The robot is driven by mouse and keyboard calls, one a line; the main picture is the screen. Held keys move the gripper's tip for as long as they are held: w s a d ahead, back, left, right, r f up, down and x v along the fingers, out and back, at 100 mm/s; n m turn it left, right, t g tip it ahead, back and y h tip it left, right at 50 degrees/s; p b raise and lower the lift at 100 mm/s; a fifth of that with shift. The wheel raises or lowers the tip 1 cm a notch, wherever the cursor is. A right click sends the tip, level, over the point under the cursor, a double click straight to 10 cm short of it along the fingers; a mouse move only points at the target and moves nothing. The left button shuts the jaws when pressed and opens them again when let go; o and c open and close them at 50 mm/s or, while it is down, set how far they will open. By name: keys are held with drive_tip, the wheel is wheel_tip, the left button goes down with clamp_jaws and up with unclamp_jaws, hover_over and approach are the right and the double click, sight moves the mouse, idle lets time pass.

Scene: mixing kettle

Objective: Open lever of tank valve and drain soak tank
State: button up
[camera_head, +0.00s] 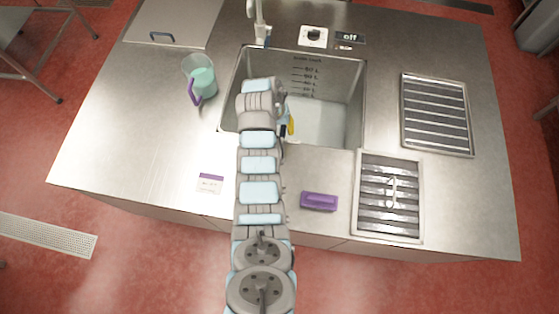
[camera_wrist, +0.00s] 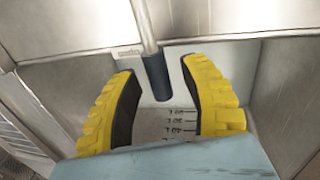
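The soak tank (camera_head: 342,86) is a steel basin sunk in the counter, with litre marks on its back wall. Pale, light-coloured content or floor shows at its bottom; I cannot tell which. My arm reaches into its left side, and a bit of my yellow gripper (camera_head: 291,126) shows there. In the wrist view my gripper (camera_wrist: 158,70) has its two yellow, black-padded fingers spread apart. Between them is a grey rod with a dark blue grip (camera_wrist: 157,78), seemingly the valve lever. Gaps show on both sides of the grip. The valve body is hidden.
A faucet (camera_head: 260,22) stands behind the tank, beside a dial (camera_head: 314,36) and an "off" display (camera_head: 350,38). A jug (camera_head: 202,80) stands left; a purple brush-like block (camera_head: 318,201) and label card (camera_head: 210,183) lie in front. Grates (camera_head: 436,112) are right.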

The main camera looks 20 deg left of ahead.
wheel_tip(320, 180, up, 7)
drive_tip(key=a+p, duration=0.1)
drive_tip(key=p, duration=0.2)
drive_tip(key=shift+s+a, duration=0.2)
drive_tip(key=shift+f, duration=0.1)
idle(0.6)
